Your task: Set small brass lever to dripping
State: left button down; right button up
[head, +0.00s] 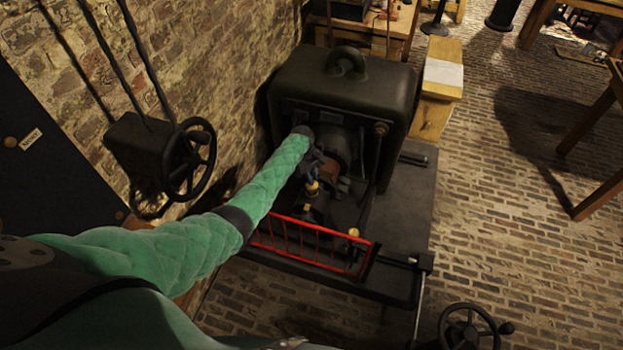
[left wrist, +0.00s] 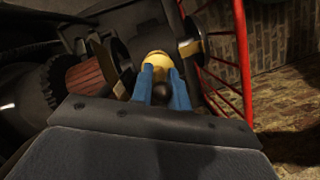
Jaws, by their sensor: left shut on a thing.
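My left arm, in a green quilted sleeve, reaches into the dark machine (head: 345,90) in the head view. My left gripper (head: 312,184) has blue fingertips and is shut on a small brass piece (head: 313,188), which I take for the small brass lever. In the left wrist view the blue fingers (left wrist: 158,88) close around the rounded brass piece (left wrist: 157,61), with a dark round end between them. The lever's setting cannot be read, and its lower part is hidden by the fingers. My right gripper is not in view.
A red guard rail (head: 312,245) stands in front of the machine, close to the gripper. Another brass knob (head: 353,233) is near it. A wall handwheel (head: 190,158) is at left and another handwheel (head: 470,328) at lower right. The brick floor (head: 510,220) at right is mostly clear.

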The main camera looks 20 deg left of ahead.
pick_arm(q)
jog(key=shift+w+g, duration=0.1)
jog(key=shift+g, duration=0.2)
jog(key=c, duration=1.4)
grip_release()
jog(key=shift+o, duration=0.2)
jog(key=shift+r, duration=0.1)
